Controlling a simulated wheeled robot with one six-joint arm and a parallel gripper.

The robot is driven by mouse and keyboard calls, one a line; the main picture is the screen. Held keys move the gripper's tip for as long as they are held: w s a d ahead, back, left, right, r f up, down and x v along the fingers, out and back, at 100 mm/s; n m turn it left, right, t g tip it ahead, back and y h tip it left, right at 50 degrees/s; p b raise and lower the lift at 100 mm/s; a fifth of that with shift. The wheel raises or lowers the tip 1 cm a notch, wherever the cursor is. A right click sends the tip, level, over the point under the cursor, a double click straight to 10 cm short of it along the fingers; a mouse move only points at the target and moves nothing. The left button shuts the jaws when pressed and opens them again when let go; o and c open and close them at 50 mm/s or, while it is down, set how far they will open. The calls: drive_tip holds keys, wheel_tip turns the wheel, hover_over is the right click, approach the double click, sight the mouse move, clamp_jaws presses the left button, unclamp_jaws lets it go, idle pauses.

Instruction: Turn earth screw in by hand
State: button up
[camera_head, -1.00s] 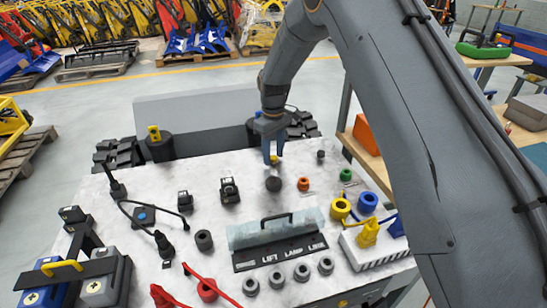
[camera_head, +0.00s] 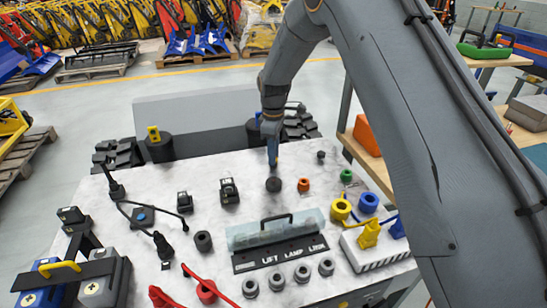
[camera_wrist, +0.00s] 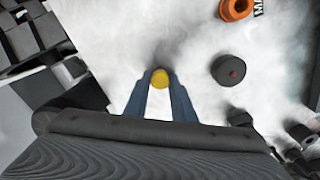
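A small yellow round knob (camera_wrist: 160,79), which I take to be the earth screw's head, sits between my two blue fingertips in the wrist view. My gripper (camera_wrist: 160,77) appears closed on its sides. In the head view my gripper (camera_head: 273,160) points down at the far part of the pale bench top (camera_head: 215,250), seen nearly edge-on. The knob is mostly hidden there by the finger. Its shaft and seat are hidden in both views.
A dark round knob (camera_head: 273,185) stands just in front of my gripper, with an orange ring (camera_head: 304,185) and a green one (camera_head: 347,176) to its right. Black fittings (camera_head: 229,190) stand to the left. A handled clear cover (camera_head: 280,232) is nearer.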

drive_tip(key=shift+c, duration=0.6)
drive_tip(key=m, duration=0.6)
drive_tip(key=shift+m+p, duration=0.4)
drive_tip(key=m, duration=0.3)
drive_tip(key=shift+m, duration=0.8)
drive_tip(key=m, duration=0.3)
drive_tip(key=shift+m+p, duration=0.4)
drive_tip(key=m, duration=0.4)
drive_tip(key=shift+m, duration=0.3)
